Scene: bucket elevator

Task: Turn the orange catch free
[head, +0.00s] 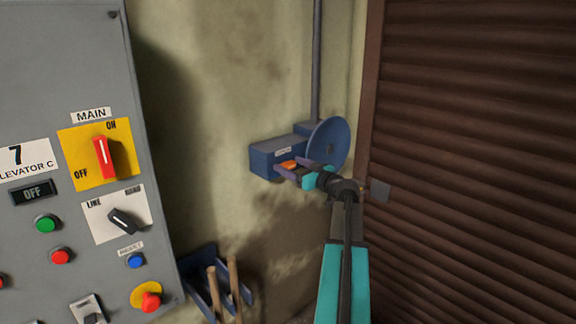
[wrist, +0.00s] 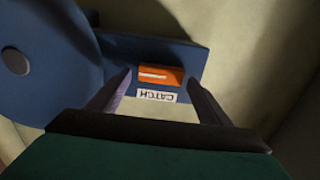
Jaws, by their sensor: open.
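The orange catch (head: 288,165) sits on a blue wall-mounted box (head: 263,160), partly behind my gripper in the head view. In the wrist view the orange catch (wrist: 160,76) lies straight ahead, with a white label reading CATCH beside it, upside down. A pale line runs along the catch. My gripper (head: 292,171) is open, its fingers pointing at the box. In the wrist view my gripper (wrist: 158,78) has one finger to each side of the catch, with nothing held. I cannot tell whether the fingertips touch the box.
A blue disc (head: 330,145) stands at the box's right, and a pipe (head: 316,60) rises above. A grey control panel (head: 70,60) is at left, a brown slatted shutter (head: 480,120) at right. A blue rack (head: 205,285) with wooden handles is below.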

